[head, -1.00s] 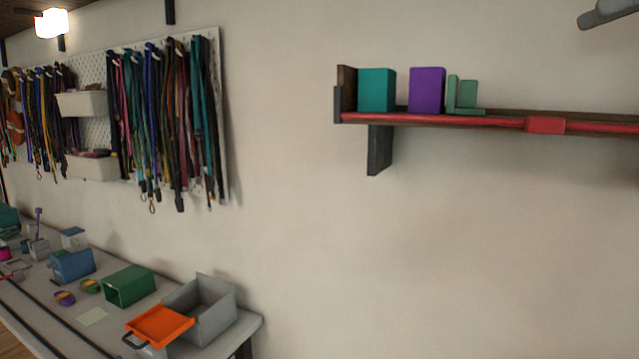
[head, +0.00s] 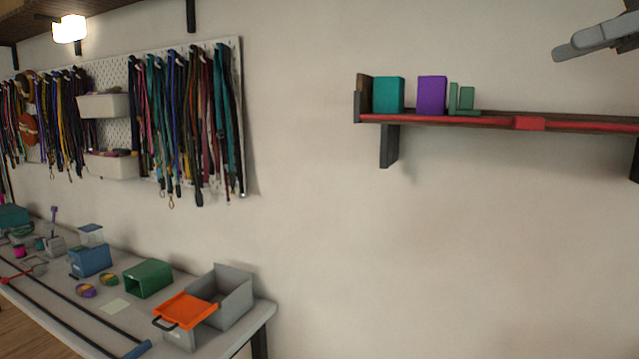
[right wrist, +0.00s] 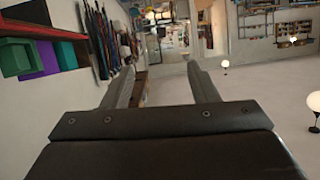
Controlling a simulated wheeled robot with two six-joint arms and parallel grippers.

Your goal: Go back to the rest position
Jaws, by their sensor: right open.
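My right gripper (head: 598,42) shows at the top right corner of the head view, in front of the bare wall and above the right part of the shelf. In the right wrist view its two grey fingers (right wrist: 162,85) stand wide apart with nothing between them. My left gripper is in neither view.
A wall shelf (head: 460,120) with a red front bar holds a teal block (head: 388,95), a purple block (head: 431,95) and a green bracket (head: 463,99). A workbench (head: 262,312) at lower left carries a grey bin (head: 235,300) and an orange tray (head: 185,309). Cords hang on a pegboard (head: 237,100).

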